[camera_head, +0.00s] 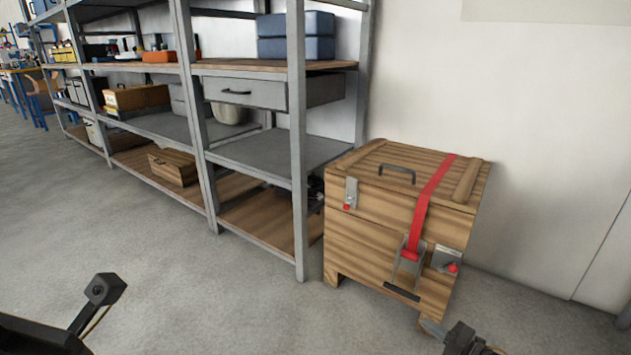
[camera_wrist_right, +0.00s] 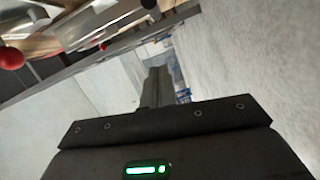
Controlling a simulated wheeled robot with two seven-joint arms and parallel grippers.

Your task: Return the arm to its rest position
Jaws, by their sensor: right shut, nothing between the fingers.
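My right gripper (camera_head: 433,327) shows at the bottom edge of the head view, right of centre, in front of the lower front corner of a wooden crate (camera_head: 375,240). It is shut with nothing in it. In the right wrist view the closed fingers (camera_wrist_right: 157,86) stand together in the middle above the dark gripper body. The rest of the right arm is mostly out of frame. My left gripper is not seen.
The crate has a red strap (camera_head: 430,200), metal latches with red knobs and a dark top handle. Grey shelving (camera_head: 300,150) with boxes and a drawer stands left of it. A white wall is behind. The grey floor (camera_head: 220,300) in front is clear.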

